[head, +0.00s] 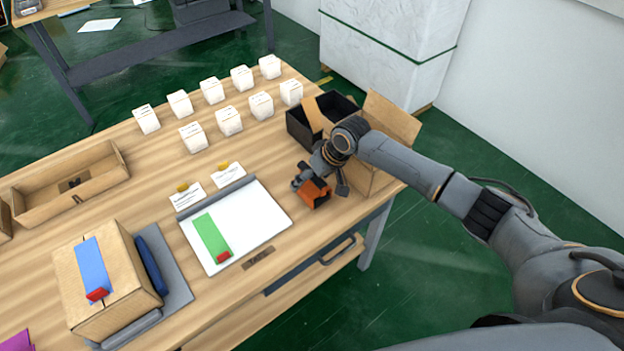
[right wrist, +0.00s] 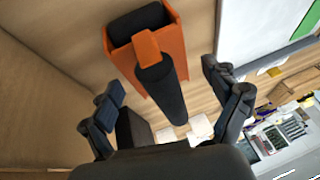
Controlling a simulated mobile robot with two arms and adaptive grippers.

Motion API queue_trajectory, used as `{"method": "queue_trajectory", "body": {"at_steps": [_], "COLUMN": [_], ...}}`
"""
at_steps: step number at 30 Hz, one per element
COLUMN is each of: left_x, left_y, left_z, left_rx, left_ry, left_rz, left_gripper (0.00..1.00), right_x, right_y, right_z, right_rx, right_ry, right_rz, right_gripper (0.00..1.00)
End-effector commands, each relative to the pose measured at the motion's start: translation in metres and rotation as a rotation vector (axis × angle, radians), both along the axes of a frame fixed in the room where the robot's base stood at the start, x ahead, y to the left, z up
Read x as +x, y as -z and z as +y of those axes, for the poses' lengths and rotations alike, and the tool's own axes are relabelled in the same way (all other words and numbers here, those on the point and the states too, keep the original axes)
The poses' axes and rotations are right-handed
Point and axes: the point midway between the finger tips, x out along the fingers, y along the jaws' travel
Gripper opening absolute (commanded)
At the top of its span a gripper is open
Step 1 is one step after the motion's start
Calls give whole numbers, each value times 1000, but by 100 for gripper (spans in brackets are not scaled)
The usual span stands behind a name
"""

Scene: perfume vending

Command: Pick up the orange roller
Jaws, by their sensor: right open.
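The orange roller (head: 315,193) lies on the wooden table (head: 150,180) near its right front edge. In the right wrist view the roller (right wrist: 150,55) shows an orange body and a black cylindrical handle that points toward the gripper. My right gripper (head: 320,185) is over the roller in the head view, its fingers spread to either side. In the right wrist view my right gripper (right wrist: 161,90) is open, with the black handle in line between the fingers. I cannot tell whether either finger touches it. My left gripper is not in view.
A black bin (head: 303,131) and an open cardboard box (head: 378,182) stand close behind and right of my right gripper. A white board (head: 262,210) with a green strip lies to its left. Several small white boxes (head: 229,121) stand in rows. A taped carton (head: 125,300) sits front left.

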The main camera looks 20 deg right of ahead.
Motion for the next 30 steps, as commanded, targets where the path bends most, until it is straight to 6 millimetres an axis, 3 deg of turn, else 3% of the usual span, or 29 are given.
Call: {"method": "queue_trajectory", "body": {"at_steps": [4, 11, 18, 19, 30], "left_x": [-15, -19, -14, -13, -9], "left_y": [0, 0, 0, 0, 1], "left_z": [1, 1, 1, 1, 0], "left_rx": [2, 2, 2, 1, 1], "left_ry": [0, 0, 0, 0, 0], "left_rz": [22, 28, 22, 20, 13], "left_gripper": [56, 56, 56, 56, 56], "right_x": [4, 4, 4, 4, 4], "right_y": [11, 13, 12, 13, 9], "right_z": [4, 4, 4, 4, 5], "right_rx": [-1, -1, 0, 0, 2], "right_ry": [0, 0, -1, -1, -2], "right_rz": [0, -1, -1, -1, -2], "right_gripper": [88, 88, 41, 38, 38]}}
